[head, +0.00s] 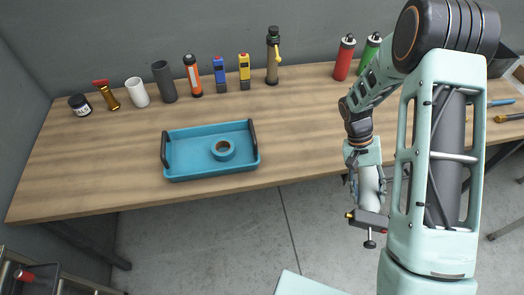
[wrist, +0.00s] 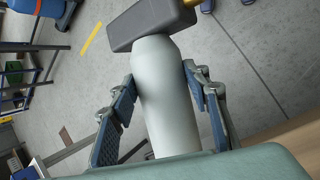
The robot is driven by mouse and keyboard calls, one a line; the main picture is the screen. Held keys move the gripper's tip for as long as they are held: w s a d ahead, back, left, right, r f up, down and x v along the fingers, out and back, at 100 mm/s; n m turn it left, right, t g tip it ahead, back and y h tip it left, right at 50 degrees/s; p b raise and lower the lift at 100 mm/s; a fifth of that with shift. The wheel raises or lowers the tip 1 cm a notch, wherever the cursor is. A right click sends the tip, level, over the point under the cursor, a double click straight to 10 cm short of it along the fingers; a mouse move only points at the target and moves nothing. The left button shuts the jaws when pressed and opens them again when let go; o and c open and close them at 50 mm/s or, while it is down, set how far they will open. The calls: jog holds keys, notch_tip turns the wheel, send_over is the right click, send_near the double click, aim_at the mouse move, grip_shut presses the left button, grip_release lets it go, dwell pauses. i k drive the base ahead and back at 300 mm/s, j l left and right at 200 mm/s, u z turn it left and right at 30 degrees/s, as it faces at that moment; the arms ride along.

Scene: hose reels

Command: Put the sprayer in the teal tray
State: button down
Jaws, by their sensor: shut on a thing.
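The sprayer (head: 371,181) is a pale bottle with a dark grey head. My gripper (head: 367,192) is shut on its body and holds it head down, in front of the table's edge over the floor. In the wrist view the sprayer (wrist: 166,95) lies between the two fingers of my gripper (wrist: 158,78), its grey head beyond the fingertips. The teal tray (head: 187,173) sits on the table, left of my gripper, with dark handles at both ends. A teal tape roll (head: 222,149) lies in its right half.
Red (head: 344,58) and green bottles stand farther right. The tray's left half is bare.

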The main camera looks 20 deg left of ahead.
aim_at(195, 164)
jog(key=k+j, duration=0.2)
jog(key=j, duration=0.15)
jog(key=k+j, duration=0.2)
jog(key=j, duration=0.15)
jog(key=k+j, duration=0.2)
jog(key=j, duration=0.15)
